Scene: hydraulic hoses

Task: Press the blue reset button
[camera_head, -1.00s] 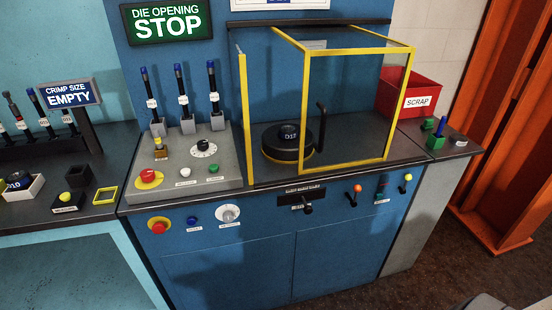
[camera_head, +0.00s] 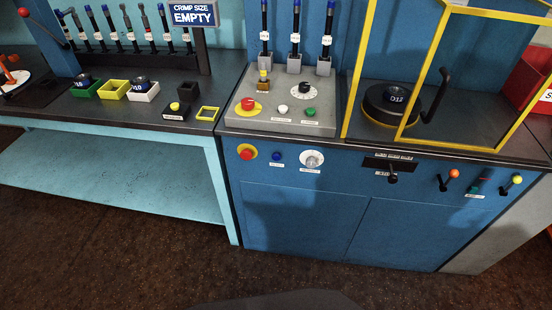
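The blue reset button (camera_head: 277,157) is a small round knob on the front face of the blue machine cabinet (camera_head: 300,215). Neither of my grippers shows in the head view. Nothing covers the button.
A grey control panel (camera_head: 240,121) stands on the cabinet top above the button. A yellow-framed guard (camera_head: 401,116) stands at the right. Levers (camera_head: 449,178) stick out of the front. A teal workbench (camera_head: 215,180) adjoins at left. The floor (camera_head: 130,260) in front is clear.

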